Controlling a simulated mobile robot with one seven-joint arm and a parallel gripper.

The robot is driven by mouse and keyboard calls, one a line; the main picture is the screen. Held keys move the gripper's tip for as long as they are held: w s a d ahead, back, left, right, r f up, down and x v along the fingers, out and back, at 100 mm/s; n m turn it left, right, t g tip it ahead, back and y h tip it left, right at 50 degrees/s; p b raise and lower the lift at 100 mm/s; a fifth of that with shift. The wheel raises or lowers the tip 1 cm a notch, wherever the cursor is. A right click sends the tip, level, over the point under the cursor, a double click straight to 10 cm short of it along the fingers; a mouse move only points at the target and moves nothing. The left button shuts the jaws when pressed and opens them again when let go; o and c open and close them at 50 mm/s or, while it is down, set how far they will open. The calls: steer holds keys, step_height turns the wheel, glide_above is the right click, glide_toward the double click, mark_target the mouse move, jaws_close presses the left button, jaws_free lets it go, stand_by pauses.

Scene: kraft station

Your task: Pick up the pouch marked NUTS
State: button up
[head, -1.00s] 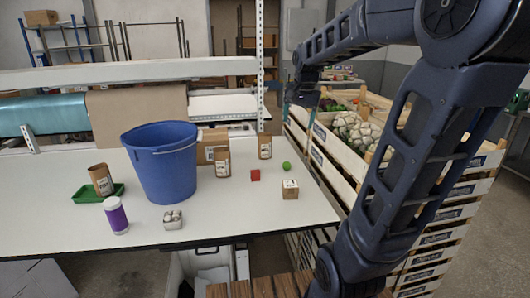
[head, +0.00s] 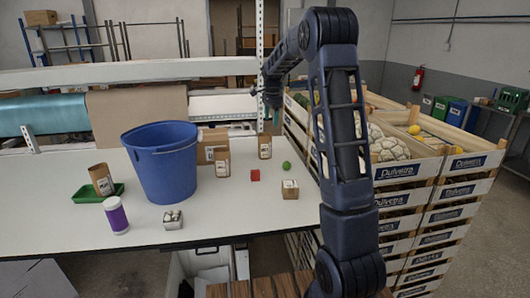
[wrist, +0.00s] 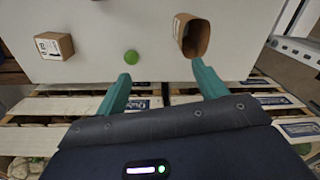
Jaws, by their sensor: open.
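Three brown pouches with white labels show in the head view: one at the back right of the table (head: 265,147), one beside the blue bucket (head: 222,163), and one leaning in a green tray (head: 101,180). I cannot read which is marked NUTS. In the wrist view, the back right pouch (wrist: 191,36) shows its open top, just beyond the right finger. My gripper (wrist: 161,70) is open and empty, its fingers apart near the table's right edge.
A blue bucket (head: 163,165) stands mid-table. Stacked crates of vegetables (head: 440,165) adjoin the table's right side. A metal post (head: 261,60) rises behind.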

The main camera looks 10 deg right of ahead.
steer(key=m, duration=0.2)
glide_toward(265, 143)
steer(key=shift+w+d+f+g, duration=0.1)
steer(key=shift+w+f+g, duration=0.05)
steer(key=shift+w, duration=0.45)
steer(key=shift+w+d+f+g, duration=0.1)
steer(key=shift+w+f+g, duration=0.1)
steer(key=shift+w, duration=0.4)
steer(key=shift+w+a+f, duration=0.1)
steer(key=shift+w+f, duration=0.05)
steer(key=shift+f, duration=2.55)
steer(key=shift+w+f, duration=0.15)
steer(key=shift+f, duration=2.6)
steer(key=c, duration=1.1)
steer(key=shift+o, duration=0.2)
steer(key=shift+r, duration=0.15)
